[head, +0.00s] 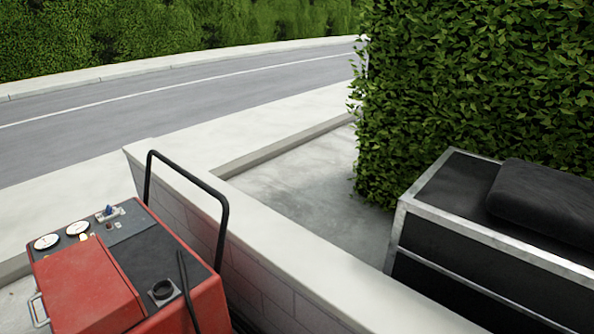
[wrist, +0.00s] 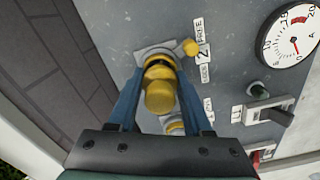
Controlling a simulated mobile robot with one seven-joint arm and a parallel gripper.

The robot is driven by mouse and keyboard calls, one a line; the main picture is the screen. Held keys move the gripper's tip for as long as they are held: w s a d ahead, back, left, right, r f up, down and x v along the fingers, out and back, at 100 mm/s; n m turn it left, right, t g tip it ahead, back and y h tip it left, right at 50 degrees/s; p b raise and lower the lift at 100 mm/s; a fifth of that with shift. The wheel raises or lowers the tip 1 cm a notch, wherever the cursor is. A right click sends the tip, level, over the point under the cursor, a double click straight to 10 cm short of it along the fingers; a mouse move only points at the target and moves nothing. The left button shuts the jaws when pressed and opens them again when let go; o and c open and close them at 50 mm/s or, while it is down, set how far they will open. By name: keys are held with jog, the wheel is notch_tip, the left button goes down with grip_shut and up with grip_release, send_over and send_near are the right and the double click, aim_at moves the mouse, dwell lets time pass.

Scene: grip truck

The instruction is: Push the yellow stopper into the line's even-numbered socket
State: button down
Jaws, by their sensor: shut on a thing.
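In the wrist view, my gripper (wrist: 160,76) has its blue fingers shut on the yellow stopper (wrist: 160,97). The stopper's rounded near end faces the camera. Its far end lines up with a dark round socket opening in a pale mount (wrist: 148,52) on a grey panel. I cannot tell how deep the far end sits. A small yellow knob (wrist: 190,47) is beside this socket, next to a label (wrist: 203,52) with a "2" and "FREE". My gripper is not in the head view.
The wrist view shows a round gauge (wrist: 291,36) and a toggle switch (wrist: 270,112) right of the fingers. The head view shows a red machine (head: 90,290), a low wall (head: 270,245), a black case (head: 470,235) and a hedge (head: 470,100).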

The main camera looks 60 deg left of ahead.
jog(key=shift+f, duration=0.25)
jog(key=shift+r, duration=0.15)
jog(key=shift+r+p, duration=1.9)
jog(key=shift+p, duration=0.3)
jog(key=shift+f, duration=0.15)
jog(key=shift+f, duration=0.25)
jog(key=shift+f, duration=0.3)
jog(key=shift+f+b, duration=0.2)
jog(key=shift+b, duration=0.1)
jog(key=shift+f+b, duration=0.45)
jog(key=shift+f, duration=0.7)
dwell(0.8)
jog(key=shift+r, duration=0.2)
